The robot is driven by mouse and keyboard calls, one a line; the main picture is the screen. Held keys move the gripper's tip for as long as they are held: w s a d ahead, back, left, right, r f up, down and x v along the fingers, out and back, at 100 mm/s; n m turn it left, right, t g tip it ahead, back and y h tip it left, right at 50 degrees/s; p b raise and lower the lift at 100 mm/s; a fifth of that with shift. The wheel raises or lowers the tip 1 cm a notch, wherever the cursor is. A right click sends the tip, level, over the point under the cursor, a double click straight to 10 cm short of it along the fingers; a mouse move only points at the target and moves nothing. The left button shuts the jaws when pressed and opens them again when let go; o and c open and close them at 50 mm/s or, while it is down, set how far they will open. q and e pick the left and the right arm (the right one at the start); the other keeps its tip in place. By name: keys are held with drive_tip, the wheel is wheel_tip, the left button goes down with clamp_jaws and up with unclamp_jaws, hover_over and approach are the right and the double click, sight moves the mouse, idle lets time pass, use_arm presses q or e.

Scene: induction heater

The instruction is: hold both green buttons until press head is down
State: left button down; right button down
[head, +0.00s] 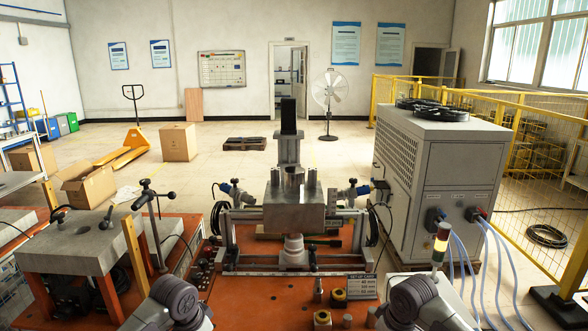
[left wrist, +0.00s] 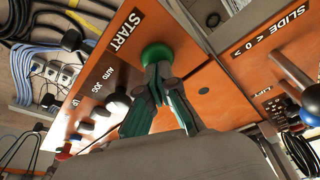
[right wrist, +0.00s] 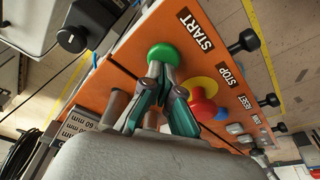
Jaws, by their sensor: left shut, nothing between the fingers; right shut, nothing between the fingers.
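In the left wrist view, a green button (left wrist: 157,53) sits on the orange panel beside a START label (left wrist: 127,31). My left gripper (left wrist: 157,70) is shut and empty, its fingertips at the button's near edge. In the right wrist view, another green button (right wrist: 163,55) sits beside a START label (right wrist: 195,30). My right gripper (right wrist: 160,70) is shut and empty, its fingertips overlapping that button. I cannot tell how far either button is pressed. In the head view, the press (head: 288,150) stands mid-bench above a steel block (head: 293,213); its head's height is unclear. Both grippers are hidden there.
A red button on a yellow base (right wrist: 203,106) lies close right of my right fingertips. Black and white knobs (left wrist: 115,104) sit left of my left fingers. A grey cabinet (head: 436,165) stands right of the press, and a signal light (head: 440,240) rises in front.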

use_arm(q)
drive_tip(key=shift+f, duration=0.15)
use_arm(e)
drive_tip(key=shift+s+f, duration=0.1)
drive_tip(key=shift+w+v, duration=0.15)
drive_tip(key=shift+v, duration=0.6)
drive_tip(key=shift+w+v, duration=0.15)
drive_tip(key=shift+v, duration=0.6)
drive_tip(key=shift+a, duration=0.15)
drive_tip(key=shift+w, duration=0.1)
use_arm(q)
drive_tip(key=shift+w+r, duration=0.1)
drive_tip(key=shift+r, duration=1.1)
use_arm(e)
drive_tip(key=shift+w, duration=0.1)
use_arm(q)
drive_tip(key=shift+r, duration=0.4)
drive_tip(key=shift+r, duration=0.1)
